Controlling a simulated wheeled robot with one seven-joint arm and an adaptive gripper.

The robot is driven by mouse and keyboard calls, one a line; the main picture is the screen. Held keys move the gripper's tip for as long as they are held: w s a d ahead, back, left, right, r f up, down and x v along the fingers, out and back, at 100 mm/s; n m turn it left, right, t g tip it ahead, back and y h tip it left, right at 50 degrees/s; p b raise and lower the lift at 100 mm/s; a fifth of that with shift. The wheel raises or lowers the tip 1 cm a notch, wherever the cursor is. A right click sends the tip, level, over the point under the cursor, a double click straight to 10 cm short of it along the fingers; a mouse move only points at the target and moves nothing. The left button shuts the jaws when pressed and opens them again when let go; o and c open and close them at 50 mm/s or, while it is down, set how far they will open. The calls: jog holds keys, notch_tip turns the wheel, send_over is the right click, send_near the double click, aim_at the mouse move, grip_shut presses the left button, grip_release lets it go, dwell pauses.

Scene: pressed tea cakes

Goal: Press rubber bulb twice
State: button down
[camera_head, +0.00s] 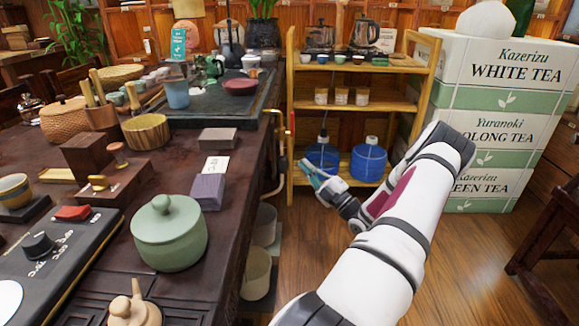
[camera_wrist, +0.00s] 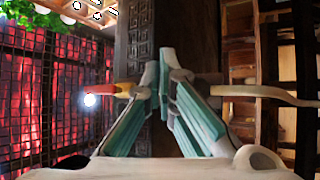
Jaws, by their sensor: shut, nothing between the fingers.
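I cannot make out a rubber bulb for certain. A curved fitting hangs at the table's right side in the head view, with a red part (camera_head: 292,122) at its top and a pale curved part (camera_head: 273,182) lower down. The wrist view shows a red and yellow part (camera_wrist: 124,90) left of the fingers and a pale tapering part (camera_wrist: 265,94) to their right. My gripper (camera_head: 305,170) is shut and empty, right of the table edge. Its teal fingers (camera_wrist: 166,82) meet in front of dark carved wood (camera_wrist: 138,35). Contact with the fitting cannot be told.
Two blue water jugs (camera_head: 369,160) stand on the low shelf of a wooden rack (camera_head: 360,107); one has a dark top and tube. Tea boxes (camera_head: 490,130) are stacked right. Bins (camera_head: 256,273) stand by the table (camera_head: 225,230).

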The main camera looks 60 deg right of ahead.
jog(key=shift+s+d+b, duration=0.25)
jog(key=shift+s+d, duration=0.05)
jog(key=shift+s, duration=0.3)
jog(key=shift+s+d+b, duration=0.3)
jog(key=shift+s, duration=0.3)
jog(key=shift+s+d+b, duration=0.25)
jog(key=shift+s+d, duration=0.05)
jog(key=shift+s, duration=0.3)
